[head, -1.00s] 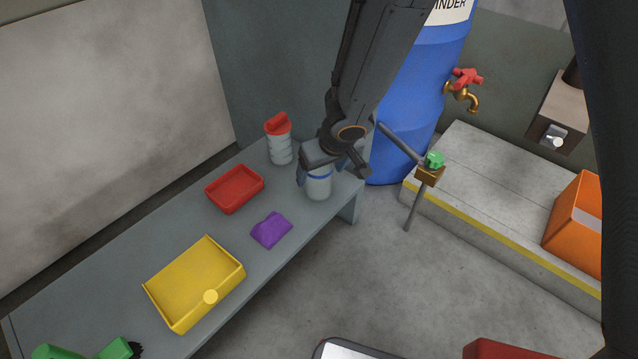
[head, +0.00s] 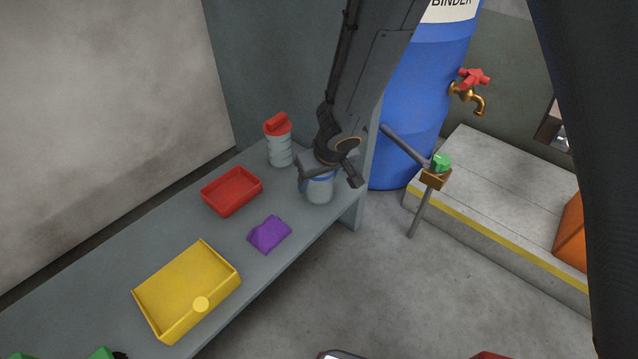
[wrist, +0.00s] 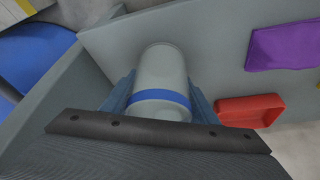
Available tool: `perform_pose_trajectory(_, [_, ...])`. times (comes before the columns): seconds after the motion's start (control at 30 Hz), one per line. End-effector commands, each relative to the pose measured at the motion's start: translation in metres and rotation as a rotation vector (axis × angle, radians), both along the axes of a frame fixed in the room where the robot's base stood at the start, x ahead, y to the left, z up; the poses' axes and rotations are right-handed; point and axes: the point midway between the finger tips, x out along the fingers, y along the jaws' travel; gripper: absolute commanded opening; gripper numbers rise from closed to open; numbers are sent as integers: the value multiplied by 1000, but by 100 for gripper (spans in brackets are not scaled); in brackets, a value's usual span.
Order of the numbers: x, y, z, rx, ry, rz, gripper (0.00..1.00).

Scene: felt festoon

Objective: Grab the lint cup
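The lint cup, which I take to be the grey cup with a blue band (head: 319,193), stands upright near the right end of the bench. My gripper (head: 318,181) is right at its upper part, from above. In the wrist view the cup (wrist: 160,65) lies between the two blue fingers of my gripper (wrist: 160,102), one on each side. I see no clear gap between fingers and cup, but cannot tell whether they press on it. The cup's near end is hidden behind the dark gripper body.
On the grey bench (head: 100,270) are a red-lidded bottle (head: 279,145) just left of the cup, a red tray (head: 232,192), a purple object (head: 269,234) and a yellow tray (head: 187,290). A blue barrel (head: 412,100) stands behind, right of my arm.

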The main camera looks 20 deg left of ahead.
Motion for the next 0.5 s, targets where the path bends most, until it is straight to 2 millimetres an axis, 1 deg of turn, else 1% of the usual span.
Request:
perform_pose_trajectory(0.03, [0,0,0,0,0,0,45])
perform_pose_trajectory(0.1, [0,0,0,0,0,0,33])
perform_pose_trajectory(0.13, [0,0,0,0,0,0,31])
perform_pose_trajectory(0.5, [-1,0,3,0,0,1,31])
